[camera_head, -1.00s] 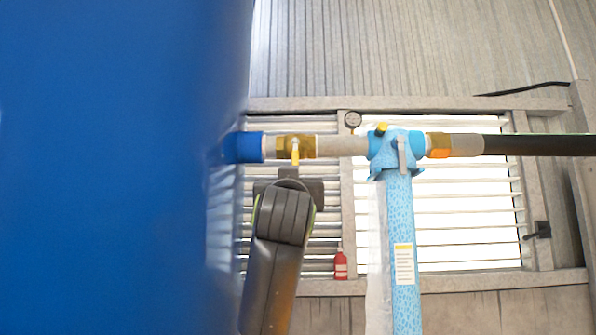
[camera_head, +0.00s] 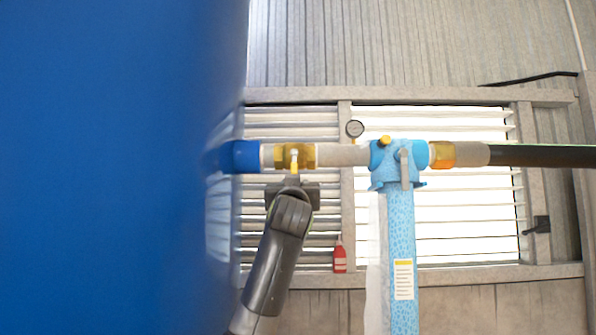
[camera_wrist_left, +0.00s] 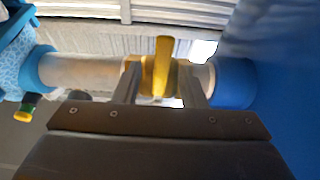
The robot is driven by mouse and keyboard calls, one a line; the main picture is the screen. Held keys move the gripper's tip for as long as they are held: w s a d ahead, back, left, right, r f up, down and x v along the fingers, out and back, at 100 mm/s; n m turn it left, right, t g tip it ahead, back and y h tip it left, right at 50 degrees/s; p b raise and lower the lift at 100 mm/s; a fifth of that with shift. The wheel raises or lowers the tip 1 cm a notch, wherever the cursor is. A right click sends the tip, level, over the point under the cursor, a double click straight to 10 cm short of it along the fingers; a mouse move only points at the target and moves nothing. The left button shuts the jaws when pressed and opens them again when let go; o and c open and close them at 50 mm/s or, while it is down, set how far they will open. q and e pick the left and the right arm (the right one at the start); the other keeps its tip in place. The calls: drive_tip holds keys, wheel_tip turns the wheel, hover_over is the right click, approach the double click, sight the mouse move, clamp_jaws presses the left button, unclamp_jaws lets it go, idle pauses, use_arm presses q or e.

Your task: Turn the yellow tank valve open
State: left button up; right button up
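The brass valve (camera_head: 280,156) sits on the horizontal pipe just right of the big blue tank (camera_head: 110,160). Its yellow handle (camera_head: 294,165) points down in the head view. My left gripper (camera_head: 293,181) is just below the valve, with its fingers largely hidden by my wrist. In the left wrist view my left gripper (camera_wrist_left: 160,88) is open, one finger on each side of the yellow handle (camera_wrist_left: 163,62), with visible gaps. The finger tips reach the valve body; whether they touch it I cannot tell. My right gripper is in neither view.
A light blue vertical pipe (camera_head: 401,235) with a grey lever (camera_head: 404,168) stands to the right. A red bottle (camera_head: 340,259) is on the window ledge. The tank wall is close on the left.

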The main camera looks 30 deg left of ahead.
use_arm(q)
drive_tip(key=shift+p+x, duration=0.5)
drive_tip(key=shift+x, duration=0.65)
clamp_jaws()
